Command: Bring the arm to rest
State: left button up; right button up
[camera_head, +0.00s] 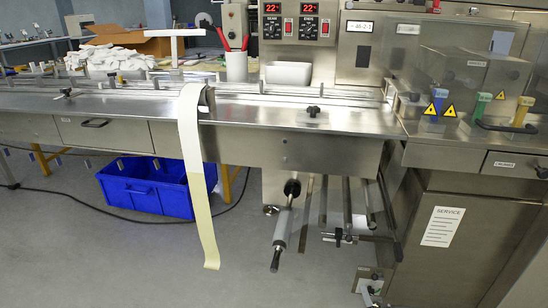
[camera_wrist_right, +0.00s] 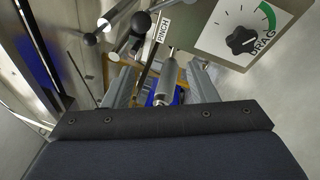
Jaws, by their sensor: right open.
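My right gripper (camera_wrist_right: 162,82) shows in the wrist view with its two grey fingers apart. A silver cylindrical part (camera_wrist_right: 167,74) shows between the fingers; I cannot tell whether it lies in the jaws or beyond them. I see no finger closed on it. In the head view I cannot clearly make out the right gripper. My left gripper is in neither view.
The steel machine bench (camera_head: 240,108) spans the head view. A cream film strip (camera_head: 196,180) hangs over its front edge. Rods and a roller (camera_head: 283,228) stick out below. A blue bin (camera_head: 150,190) stands beneath. A DRAG dial panel (camera_wrist_right: 225,30) is close to the right gripper.

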jog(key=s+a+r+n+g+y, duration=0.4)
jog(key=a+r+n+g+y, duration=0.35)
jog(key=r+n, duration=0.55)
jog(key=s+a+r+n+g+y, duration=0.3)
jog(key=a+r+n+g+y, duration=0.5)
jog(key=n, duration=0.7)
jog(key=s+d+r+n+t+h, duration=0.1)
jog(key=s+r+n+h, duration=0.5)
jog(key=s+n, duration=0.45)
jog(key=s+d+r+n+t+h, duration=0.1)
jog(key=s+d+r+n+h, duration=0.1)
jog(key=s+r+n+h, duration=0.9)
jog(key=s+r+m+y+p, duration=0.1)
jog(key=s+r+y+p, duration=0.1)
jog(key=r+p, duration=1.3)
jog(key=s+r+m+y+p, duration=0.1)
jog(key=r+y+p, duration=0.1)
jog(key=r+p, duration=1.3)
jog(key=p, duration=0.5)
jog(key=shift+s+r, duration=0.35)
